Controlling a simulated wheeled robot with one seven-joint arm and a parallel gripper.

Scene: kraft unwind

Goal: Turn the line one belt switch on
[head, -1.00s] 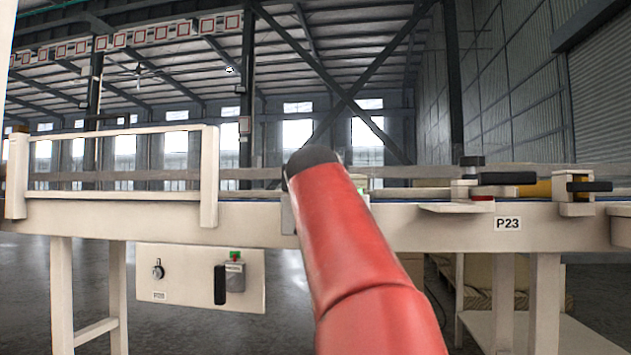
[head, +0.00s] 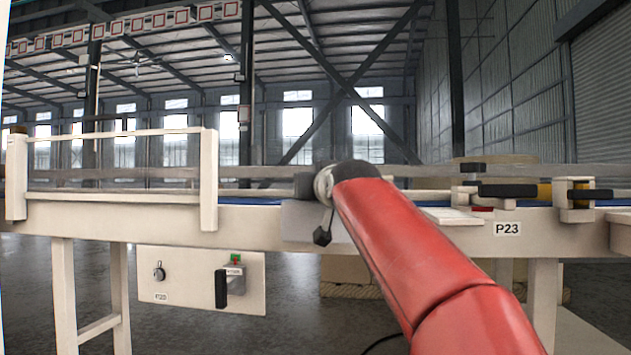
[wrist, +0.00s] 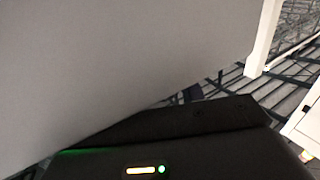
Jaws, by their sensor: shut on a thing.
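A cream switch panel (head: 190,289) hangs under the conveyor at the left in the head view. It carries a grey switch box (head: 235,281) with a green and red marking on top and a black handle (head: 221,289) pointing down, and a small rotary knob (head: 159,271). No line name is readable. My gripper is mostly hidden behind my red arm in the head view, right of and above the panel, apart from it. Its black body (wrist: 150,160) shows in the wrist view; the fingertips do not. It appears shut on a flat grey piece (wrist: 110,60), which fills much of that view.
The conveyor's cream rail (head: 400,233) crosses the head view, with a guard frame (head: 209,180) at left. A pallet stack (head: 345,275) stands behind. The space before the panel looks clear.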

